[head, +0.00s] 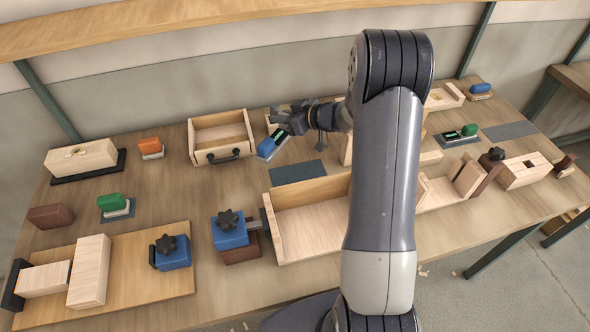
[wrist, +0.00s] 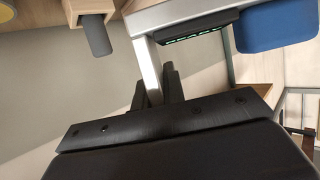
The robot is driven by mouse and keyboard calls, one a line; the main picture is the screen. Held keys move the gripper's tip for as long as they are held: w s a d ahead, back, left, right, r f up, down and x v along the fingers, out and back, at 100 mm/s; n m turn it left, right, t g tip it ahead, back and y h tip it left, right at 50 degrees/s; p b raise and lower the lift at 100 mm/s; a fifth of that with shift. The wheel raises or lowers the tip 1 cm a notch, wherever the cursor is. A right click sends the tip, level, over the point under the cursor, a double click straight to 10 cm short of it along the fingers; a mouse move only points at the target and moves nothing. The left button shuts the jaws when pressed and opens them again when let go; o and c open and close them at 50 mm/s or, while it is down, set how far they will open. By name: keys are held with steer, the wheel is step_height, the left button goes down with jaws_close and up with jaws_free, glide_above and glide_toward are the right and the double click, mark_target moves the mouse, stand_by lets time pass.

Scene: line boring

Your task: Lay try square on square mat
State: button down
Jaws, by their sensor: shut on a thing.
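My gripper (head: 297,119) is shut on what looks like the try square, a grey metal tool with a blue block (head: 267,147) and a dark strip with green marks. In the wrist view the metal bar (wrist: 147,65) is between the dark fingers, and the blue block (wrist: 278,27) is at the upper right. The tool is tilted in the air above the bench. A dark grey mat (head: 298,171) lies just below and right of it, bare. Another dark grey mat (head: 510,130) lies at the right; I cannot tell which is the square mat.
A wooden drawer (head: 222,141) with a black handle stands left of the held tool. An open wooden box (head: 310,222) stands just in front of the near mat. A blue clamp (head: 230,230) is to its left. My arm hides part of the bench's middle.

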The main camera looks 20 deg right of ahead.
step_height(320, 180, down, 10)
steer(key=shift+r+p, duration=0.15)
steer(key=shift+p, duration=0.45)
steer(key=shift+f, duration=0.2)
steer(key=c, duration=1.5)
jaws_free()
steer(key=shift+r, duration=0.25)
steer(key=shift+s+d, duration=0.2)
steer(key=shift+d, duration=0.1)
steer(key=b+v, duration=0.1)
steer(key=v, duration=0.6)
steer(key=shift+a+b, duration=0.1)
steer(key=shift+b, duration=0.25)
